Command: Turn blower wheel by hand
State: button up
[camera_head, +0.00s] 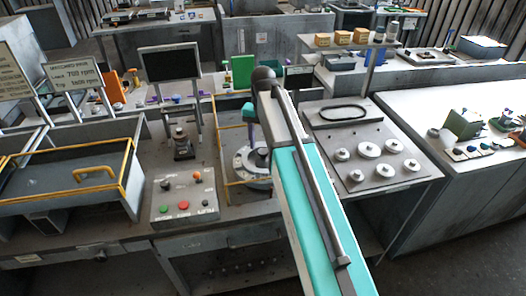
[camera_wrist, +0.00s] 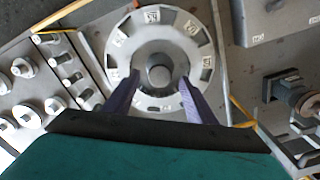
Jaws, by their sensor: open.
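The blower wheel is a pale grey disc with dark slots and small white labels around its face. It fills the upper middle of the wrist view (camera_wrist: 123,48), with a round grey hub (camera_wrist: 158,71) at its centre. In the head view the wheel (camera_head: 243,163) sits on the bench, its right part hidden by my arm. My gripper (camera_wrist: 160,77) is open over the wheel, its two purple fingers on either side of the hub with a gap at each side. I cannot tell how high the fingertips are above the wheel's face.
Yellow rails (camera_head: 219,140) edge the wheel's place. A control box with coloured buttons (camera_head: 185,197) and a dark screen (camera_head: 169,62) stand to the left. A plate with several round pale knobs (camera_head: 369,150) lies to the right. A yellow-edged tray (camera_head: 60,185) is at far left.

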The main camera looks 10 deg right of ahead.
jog(key=shift+f+b, duration=0.4)
jog(key=shift+f, duration=0.55)
grip_shut()
